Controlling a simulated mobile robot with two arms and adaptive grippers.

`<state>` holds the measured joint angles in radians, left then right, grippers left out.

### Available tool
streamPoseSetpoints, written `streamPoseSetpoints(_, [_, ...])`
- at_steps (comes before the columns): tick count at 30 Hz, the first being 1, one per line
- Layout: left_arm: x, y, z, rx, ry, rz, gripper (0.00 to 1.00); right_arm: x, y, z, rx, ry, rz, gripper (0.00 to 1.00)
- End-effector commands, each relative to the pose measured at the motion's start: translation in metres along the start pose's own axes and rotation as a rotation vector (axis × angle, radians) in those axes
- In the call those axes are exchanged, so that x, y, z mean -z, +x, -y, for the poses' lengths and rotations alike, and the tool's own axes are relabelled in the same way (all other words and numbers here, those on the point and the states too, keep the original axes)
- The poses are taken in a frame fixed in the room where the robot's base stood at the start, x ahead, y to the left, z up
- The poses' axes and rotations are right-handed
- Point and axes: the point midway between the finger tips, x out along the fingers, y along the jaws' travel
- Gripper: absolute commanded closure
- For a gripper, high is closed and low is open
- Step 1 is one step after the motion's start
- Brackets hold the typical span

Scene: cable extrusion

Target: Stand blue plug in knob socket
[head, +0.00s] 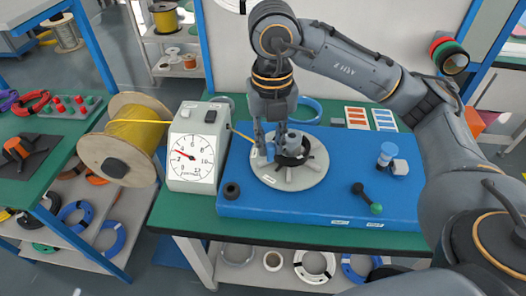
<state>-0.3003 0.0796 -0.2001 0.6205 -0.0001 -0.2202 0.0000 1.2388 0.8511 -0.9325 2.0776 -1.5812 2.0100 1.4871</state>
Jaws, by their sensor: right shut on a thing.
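My right gripper (270,148) points down over the left part of the grey disc (305,179) on the blue machine. It is shut on a small blue piece that looks like the blue plug (269,151); the fingers hide part of it. I cannot tell whether the plug touches the disc. A short black ring-like socket (232,190), perhaps the knob socket, stands at the front left of the blue machine and looks empty. My left gripper is out of view.
A white dial gauge (193,152) and a yellow cable spool (124,140) stand to the left. The blue top (325,208) is clear at the front.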

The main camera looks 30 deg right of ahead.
Motion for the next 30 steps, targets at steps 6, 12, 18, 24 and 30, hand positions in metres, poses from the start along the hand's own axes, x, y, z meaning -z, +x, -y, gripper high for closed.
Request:
streamPoseSetpoints(6, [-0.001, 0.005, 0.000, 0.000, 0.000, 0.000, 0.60, -0.018, 0.001, 0.014, 0.000, 0.004, 0.001, 0.99])
streamPoseSetpoints(12, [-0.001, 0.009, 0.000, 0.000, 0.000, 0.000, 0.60, -0.034, 0.000, 0.026, -0.001, 0.004, 0.001, 0.99])
streamPoseSetpoints(18, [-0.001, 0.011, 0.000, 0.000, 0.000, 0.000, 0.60, -0.050, 0.000, 0.038, -0.001, 0.003, 0.001, 0.99])
streamPoseSetpoints(24, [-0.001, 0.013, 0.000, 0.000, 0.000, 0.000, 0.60, -0.066, 0.000, 0.050, -0.001, 0.004, 0.001, 0.99])
streamPoseSetpoints(30, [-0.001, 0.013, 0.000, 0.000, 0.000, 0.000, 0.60, -0.082, -0.001, 0.061, -0.001, 0.004, 0.000, 0.99])
